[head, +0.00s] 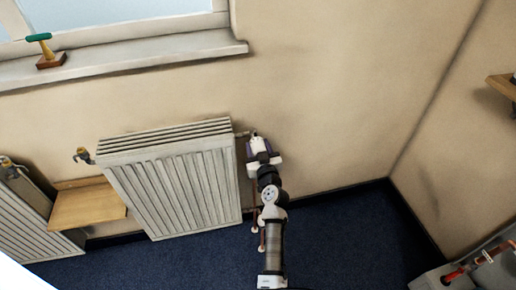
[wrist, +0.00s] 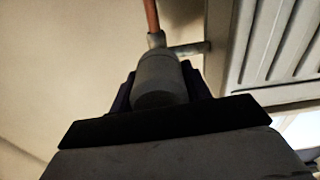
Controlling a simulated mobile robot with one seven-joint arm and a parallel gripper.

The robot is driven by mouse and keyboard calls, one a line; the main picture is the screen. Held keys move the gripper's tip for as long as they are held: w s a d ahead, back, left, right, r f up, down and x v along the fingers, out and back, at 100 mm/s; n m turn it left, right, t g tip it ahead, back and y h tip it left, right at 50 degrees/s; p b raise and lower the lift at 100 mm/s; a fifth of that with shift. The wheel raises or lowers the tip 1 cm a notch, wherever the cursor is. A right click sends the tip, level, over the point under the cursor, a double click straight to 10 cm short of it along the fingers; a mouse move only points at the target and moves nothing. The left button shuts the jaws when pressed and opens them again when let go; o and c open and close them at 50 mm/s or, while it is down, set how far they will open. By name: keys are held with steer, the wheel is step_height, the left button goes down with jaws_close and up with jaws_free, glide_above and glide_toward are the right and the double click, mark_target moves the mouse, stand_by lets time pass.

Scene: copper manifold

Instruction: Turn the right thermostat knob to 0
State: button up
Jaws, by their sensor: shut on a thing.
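The right thermostat knob is a grey cylinder (wrist: 160,78) in the wrist view, on a valve at the radiator's side. My gripper (wrist: 158,92) is shut on it, with a dark finger on each side. In the head view my gripper (head: 258,146) is at the upper right corner of the middle radiator (head: 175,190), and the knob is mostly hidden between the fingers. No scale or number on the knob can be read.
A copper pipe (wrist: 151,15) meets the valve, and a short stub (wrist: 188,48) joins it to the radiator. Another valve (head: 82,155) is at the radiator's left. A wooden shelf (head: 87,207) and a second radiator (head: 35,215) stand further left. Blue floor (head: 345,235) is clear at right.

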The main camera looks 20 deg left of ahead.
steer(key=m+b, duration=0.1)
steer(key=m, duration=0.3)
steer(key=shift+f, duration=0.1)
steer(key=m, duration=0.4)
steer(key=shift+d+m, duration=0.1)
steer(key=shift+m, duration=0.3)
steer(key=m, duration=0.4)
steer(key=shift+m+p, duration=0.3)
steer(key=shift+p, duration=0.05)
steer(key=shift+w+m+p, duration=0.1)
steer(key=shift+m+p, duration=0.25)
steer(key=shift+m, duration=1.25)
steer(key=o, duration=1)
steer(key=shift+c, duration=0.2)
